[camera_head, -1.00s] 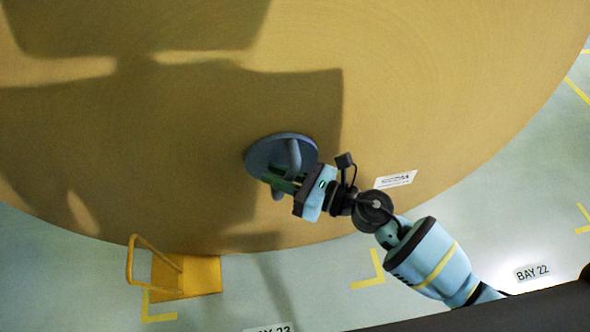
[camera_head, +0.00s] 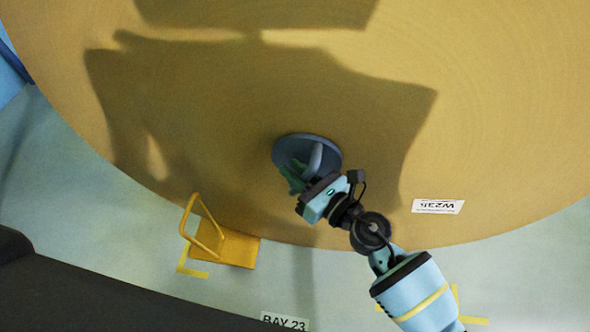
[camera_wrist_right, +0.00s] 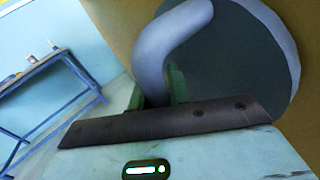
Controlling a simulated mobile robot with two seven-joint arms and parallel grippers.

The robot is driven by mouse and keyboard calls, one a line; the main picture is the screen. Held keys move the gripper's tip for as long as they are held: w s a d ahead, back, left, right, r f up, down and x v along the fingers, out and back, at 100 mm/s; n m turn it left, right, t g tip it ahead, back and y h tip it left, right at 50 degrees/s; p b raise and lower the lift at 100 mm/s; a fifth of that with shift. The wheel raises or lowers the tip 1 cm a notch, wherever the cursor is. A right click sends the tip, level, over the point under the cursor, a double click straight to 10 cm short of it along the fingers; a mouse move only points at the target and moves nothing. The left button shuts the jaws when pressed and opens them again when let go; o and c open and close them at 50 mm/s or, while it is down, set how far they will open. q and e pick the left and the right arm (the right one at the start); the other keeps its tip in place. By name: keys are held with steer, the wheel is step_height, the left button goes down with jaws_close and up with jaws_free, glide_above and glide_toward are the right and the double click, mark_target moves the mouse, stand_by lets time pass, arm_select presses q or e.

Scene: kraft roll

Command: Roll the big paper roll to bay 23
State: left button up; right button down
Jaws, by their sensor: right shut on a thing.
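The big paper roll (camera_head: 500,110) fills most of the head view, its tan flat face toward me. A grey disc with a bent handle (camera_head: 316,158) is fixed on that face. My right gripper (camera_head: 298,182) is shut on the handle. In the right wrist view the handle (camera_wrist_right: 170,45) rises between the green fingers (camera_wrist_right: 155,92), with the dark disc behind. A floor label reading BAY 23 (camera_head: 285,321) shows at the bottom of the head view. My left gripper is not in view.
A yellow chock with a loop handle (camera_head: 236,249) stands on the floor by the roll's lower edge. Yellow corner marks (camera_head: 192,272) lie beside it. A white label (camera_head: 438,206) is on the roll. A blue table (camera_wrist_right: 40,82) shows in the right wrist view.

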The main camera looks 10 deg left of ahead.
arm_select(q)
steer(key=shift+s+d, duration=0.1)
arm_select(e)
steer(key=shift+s+a+r+n+g+y, duration=0.15)
steer(key=shift+s+a+r+g+y, duration=0.1)
steer(key=shift+s+a, duration=0.25)
steer(key=shift+s+a+r+n+g+y, duration=0.15)
steer(key=shift+s+a+g+y, duration=0.1)
steer(key=shift+s+a, duration=0.25)
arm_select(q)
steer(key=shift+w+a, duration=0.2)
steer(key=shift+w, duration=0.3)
arm_select(e)
steer(key=shift+w+a+f, duration=0.1)
steer(key=shift+a, duration=0.2)
steer(key=shift+w+a+f, duration=0.2)
steer(key=shift+a+f, duration=0.1)
steer(key=shift+a, duration=0.35)
steer(key=c, duration=1.8)
jaws_free()
steer(key=shift+o, duration=1.4)
steer(key=shift+s+d+r, duration=0.15)
steer(key=shift+s, duration=0.05)
steer(key=shift+o, duration=1)
steer(key=shift+s+d, duration=0.1)
steer(key=shift+d, duration=0.1)
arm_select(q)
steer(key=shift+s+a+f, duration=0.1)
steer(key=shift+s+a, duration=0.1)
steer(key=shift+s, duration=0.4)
